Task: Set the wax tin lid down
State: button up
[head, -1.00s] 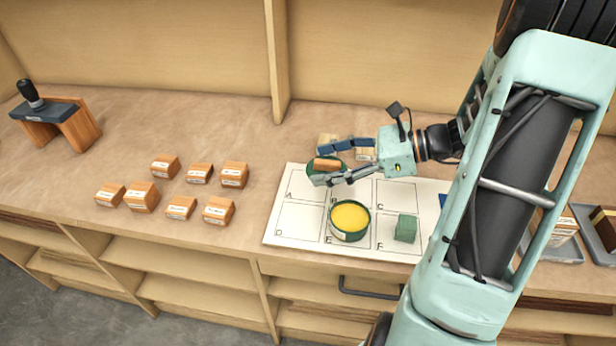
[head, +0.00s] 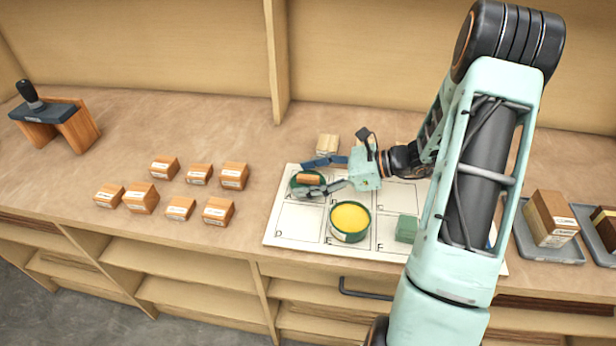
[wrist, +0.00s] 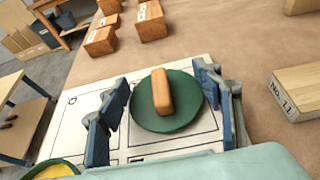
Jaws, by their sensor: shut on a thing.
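The wax tin lid (head: 298,183) is a dark green disc with a wooden handle on top. It is over cell A of the white lettered board (head: 282,226); I cannot tell whether it touches the board. My gripper (head: 318,178) is shut on the lid, its fingers on opposite sides of the rim. In the wrist view the lid (wrist: 150,116) lies between the two fingers of my gripper (wrist: 160,105). The open green tin (head: 349,222) with yellow wax stands in cell E; its edge also shows in the wrist view (wrist: 52,171).
A green block (head: 407,228) sits in cell F, right of the tin. Several wooden blocks (head: 199,174) stand left of the board. A pale block (head: 327,144) is behind it. Grey trays with blocks (head: 550,218) are at the right. Cells B and D look clear.

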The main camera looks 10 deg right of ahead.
jog(key=shift+f, duration=0.1)
jog(key=o, duration=1.1)
jog(key=shift+d+r, duration=0.1)
jog(key=shift+r, duration=0.1)
jog(key=v, duration=1.1)
jog(key=shift+s+d, duration=0.2)
jog(key=shift+d, duration=0.15)
